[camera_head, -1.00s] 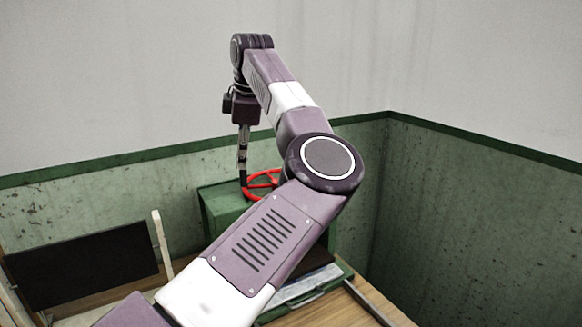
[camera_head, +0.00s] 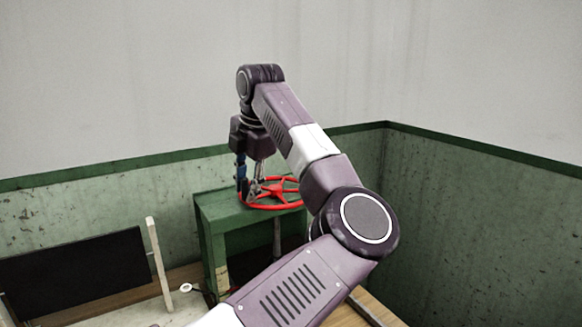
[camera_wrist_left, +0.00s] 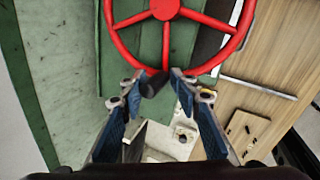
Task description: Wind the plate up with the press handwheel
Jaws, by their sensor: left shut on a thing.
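The red press handwheel (camera_head: 277,190) lies flat on top of the green press frame (camera_head: 215,222) in the head view. In the left wrist view the handwheel (camera_wrist_left: 165,9) fills the top, with a dark knob (camera_wrist_left: 154,84) at its near rim. My left gripper (camera_head: 249,196) is at the wheel's left rim. In the wrist view my left gripper (camera_wrist_left: 153,92) has its fingers on both sides of the dark knob, shut on it. A thin upright screw (camera_head: 277,238) shows below the wheel. The plate is hidden behind my arm. My right gripper is not in view.
A black panel (camera_head: 75,272) and a pale upright post (camera_head: 158,262) stand left of the press. A wooden surface (camera_wrist_left: 262,100) shows in the wrist view. Green walls (camera_head: 460,220) close in behind and right. My left arm covers the front of the press.

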